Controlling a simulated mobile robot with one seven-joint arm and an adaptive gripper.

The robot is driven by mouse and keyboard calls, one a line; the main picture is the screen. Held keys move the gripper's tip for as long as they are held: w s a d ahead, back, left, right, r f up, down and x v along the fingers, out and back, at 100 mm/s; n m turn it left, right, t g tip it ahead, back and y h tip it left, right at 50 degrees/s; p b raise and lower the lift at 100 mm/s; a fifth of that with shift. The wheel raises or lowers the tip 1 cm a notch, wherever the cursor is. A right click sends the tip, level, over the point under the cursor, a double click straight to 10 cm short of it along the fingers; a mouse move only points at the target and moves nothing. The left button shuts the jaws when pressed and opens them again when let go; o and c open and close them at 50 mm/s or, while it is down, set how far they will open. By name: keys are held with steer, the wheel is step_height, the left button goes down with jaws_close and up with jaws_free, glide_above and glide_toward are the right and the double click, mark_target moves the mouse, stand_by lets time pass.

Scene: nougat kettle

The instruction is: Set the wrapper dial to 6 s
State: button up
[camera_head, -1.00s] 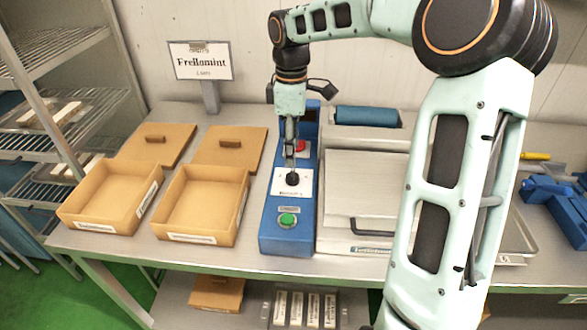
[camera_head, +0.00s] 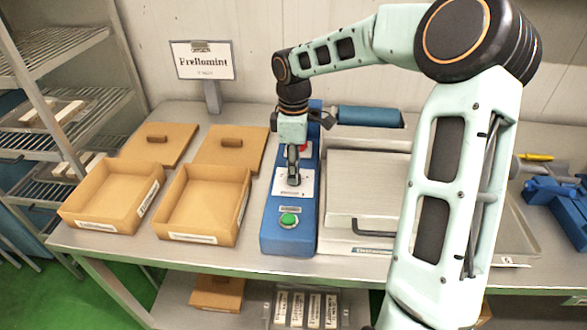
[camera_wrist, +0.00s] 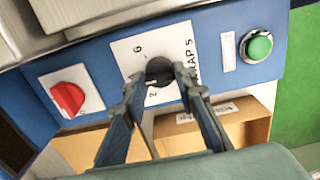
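The wrapper dial (camera_wrist: 158,71) is a black round knob on a white plate (camera_wrist: 125,52) marked 6, 2 and "WRAP S" in the wrist view. The plate also shows on the blue control box (camera_head: 271,215) in the head view. My gripper (camera_wrist: 160,74) has its two fingers on either side of the knob, spread about its width. I cannot tell whether both fingertips touch it. In the head view my gripper (camera_head: 293,180) points down over the plate and hides the knob. The knob's pointer cannot be made out.
A red knob (camera_wrist: 68,97) and a green button (camera_wrist: 258,46) flank the dial plate. The metal wrapper machine (camera_head: 365,185) stands right of the blue box. Two open cardboard boxes (camera_head: 180,238) (camera_head: 85,225) stand left. A sign (camera_head: 202,60) stands behind.

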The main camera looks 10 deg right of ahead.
steer(key=c, duration=0.5)
steer(key=shift+m, duration=0.3)
steer(key=m, duration=0.5)
steer(key=shift+w, duration=0.1)
steer(key=m, duration=0.6)
steer(key=shift+b, duration=0.4)
steer(key=shift+m, duration=0.3)
steer(key=o, duration=1.2)
steer(key=shift+c, duration=0.2)
